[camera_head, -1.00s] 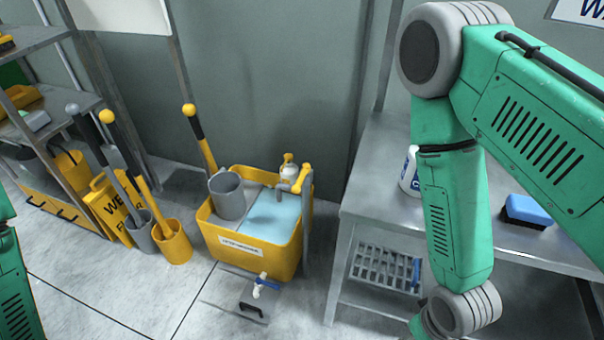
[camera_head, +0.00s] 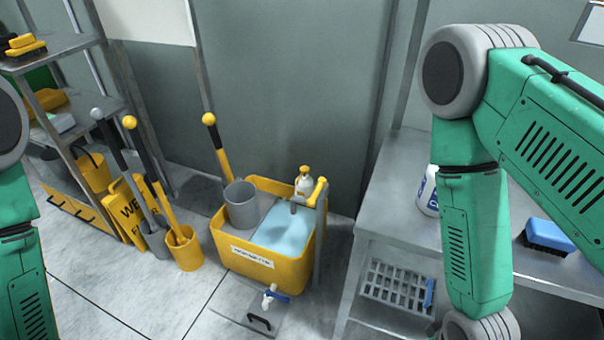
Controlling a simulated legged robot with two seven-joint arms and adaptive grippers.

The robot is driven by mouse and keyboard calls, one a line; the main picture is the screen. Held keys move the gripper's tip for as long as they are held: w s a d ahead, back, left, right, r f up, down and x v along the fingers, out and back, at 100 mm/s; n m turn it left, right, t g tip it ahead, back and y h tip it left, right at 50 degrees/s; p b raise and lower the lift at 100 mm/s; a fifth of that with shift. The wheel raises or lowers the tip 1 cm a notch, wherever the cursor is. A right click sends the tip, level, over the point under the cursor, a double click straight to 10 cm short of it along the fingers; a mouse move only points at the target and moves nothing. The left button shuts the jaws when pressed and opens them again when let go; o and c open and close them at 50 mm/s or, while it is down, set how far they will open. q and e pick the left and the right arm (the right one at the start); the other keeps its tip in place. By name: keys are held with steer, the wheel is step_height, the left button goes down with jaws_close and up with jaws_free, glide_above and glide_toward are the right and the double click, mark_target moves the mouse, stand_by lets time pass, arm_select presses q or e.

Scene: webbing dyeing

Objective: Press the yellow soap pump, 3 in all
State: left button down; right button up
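The yellow soap pump (camera_head: 304,170) tops a small white bottle (camera_head: 304,184) at the back right of a yellow tub (camera_head: 268,271). A yellow-handled tap (camera_head: 318,192) stands just in front of it and partly covers the bottle. Both of my arms are in view, the left at the left edge and the right at the right side. Both grippers are below the picture, so their state is hidden. No part of my arms touches the pump.
The tub holds blue water (camera_head: 284,235) and a grey bucket (camera_head: 242,206). A metal table (camera_head: 394,175) at right bears a white bottle (camera_head: 428,192) and a blue brush (camera_head: 549,236). A shelf (camera_head: 60,100) and yellow buckets (camera_head: 186,252) stand at left.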

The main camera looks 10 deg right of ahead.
jaws_close()
stand_by(1.0)
